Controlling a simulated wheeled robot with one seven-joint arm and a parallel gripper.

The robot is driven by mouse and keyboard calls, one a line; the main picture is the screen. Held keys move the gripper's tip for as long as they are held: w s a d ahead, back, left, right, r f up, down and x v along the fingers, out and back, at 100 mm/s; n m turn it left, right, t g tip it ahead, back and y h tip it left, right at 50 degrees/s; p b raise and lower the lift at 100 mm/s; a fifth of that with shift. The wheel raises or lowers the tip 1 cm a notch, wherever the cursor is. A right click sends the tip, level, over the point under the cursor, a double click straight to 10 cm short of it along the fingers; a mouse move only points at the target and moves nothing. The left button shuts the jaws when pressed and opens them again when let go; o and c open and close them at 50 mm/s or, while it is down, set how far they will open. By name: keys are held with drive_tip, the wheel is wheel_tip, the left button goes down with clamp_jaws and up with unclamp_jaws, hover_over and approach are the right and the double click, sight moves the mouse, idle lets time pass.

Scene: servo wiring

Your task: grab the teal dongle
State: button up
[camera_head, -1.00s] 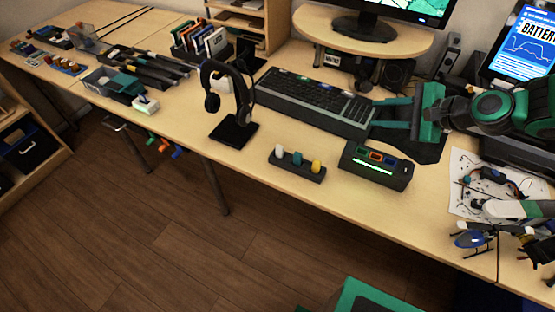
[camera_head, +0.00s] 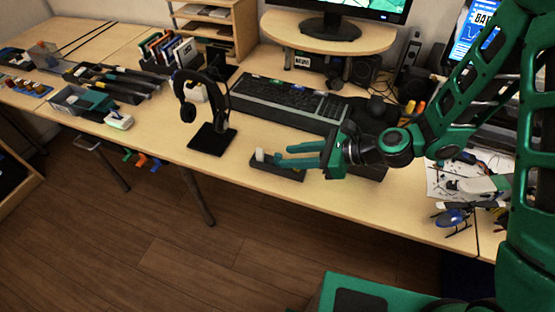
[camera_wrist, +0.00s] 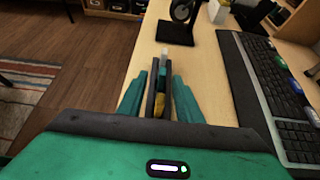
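The dark dongle tray (camera_head: 277,174) sits on the desk near its front edge. In the wrist view the teal dongle (camera_wrist: 162,72) stands in the tray (camera_wrist: 171,101), between the white dongle (camera_wrist: 164,54) and the yellow dongle (camera_wrist: 158,104). My gripper (camera_head: 278,156) is at the tray in the head view, with its fingers pointing left. In the wrist view my gripper (camera_wrist: 165,74) is open, with one finger on each side of the tray row. In the head view the white dongle (camera_head: 260,155) shows past the fingertips; the teal and yellow ones are hidden.
A headset on a stand (camera_head: 212,138) is just left of the tray. A keyboard (camera_head: 290,103) lies behind it. A dark hub (camera_head: 372,171) is partly hidden behind my gripper. A toy helicopter (camera_head: 455,216) is at the right.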

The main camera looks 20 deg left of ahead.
sight(280, 155)
drive_tip(key=shift+w+x, duration=0.15)
drive_tip(key=shift+x, duration=1.2)
drive_tip(key=shift+w+x, duration=0.1)
drive_tip(key=shift+x, duration=1.2)
drive_tip(key=shift+a+r, duration=0.1)
drive_tip(key=shift+r, duration=0.1)
clamp_jaws()
